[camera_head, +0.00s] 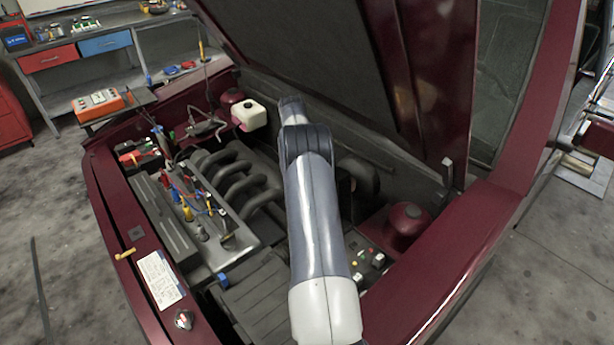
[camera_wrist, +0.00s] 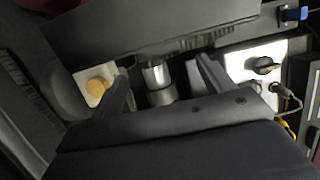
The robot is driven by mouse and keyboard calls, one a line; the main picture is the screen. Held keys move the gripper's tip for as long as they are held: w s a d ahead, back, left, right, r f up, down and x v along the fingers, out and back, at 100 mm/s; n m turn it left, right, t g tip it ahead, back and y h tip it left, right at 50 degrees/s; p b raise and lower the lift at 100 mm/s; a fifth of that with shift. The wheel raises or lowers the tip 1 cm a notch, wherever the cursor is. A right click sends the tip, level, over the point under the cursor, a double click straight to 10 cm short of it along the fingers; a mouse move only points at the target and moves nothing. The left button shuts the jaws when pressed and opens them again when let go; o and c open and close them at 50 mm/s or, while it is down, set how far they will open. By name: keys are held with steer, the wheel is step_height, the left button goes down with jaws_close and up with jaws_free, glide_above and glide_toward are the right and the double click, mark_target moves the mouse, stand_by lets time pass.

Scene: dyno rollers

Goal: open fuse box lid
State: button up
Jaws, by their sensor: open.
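In the head view, a dark block with several small coloured pieces (camera_head: 372,262) lies in the engine bay just right of my arm. It may be the fuse box, but I cannot make out a lid. My gripper's dark fingers (camera_wrist: 163,75) show in the wrist view, spread apart. A silver cylinder (camera_wrist: 158,80) shows between them; I see no grip on it. In the head view my gripper is hidden by my arm, which reaches across the bay.
The raised hood overhangs the bay. The engine (camera_head: 190,215), with tools on it, and a white reservoir (camera_head: 249,115) lie left of my arm. A red dome (camera_head: 408,219) is at right. The wrist view shows a yellow knob (camera_wrist: 97,87) and a black knob (camera_wrist: 263,65).

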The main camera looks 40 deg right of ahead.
steer(key=shift+b+v, duration=0.4)
steer(key=shift+v, duration=2.35)
steer(key=shift+f, duration=0.1)
steer(key=b+x, duration=0.3)
steer(key=x, duration=0.7)
steer(key=shift+s+f, duration=0.2)
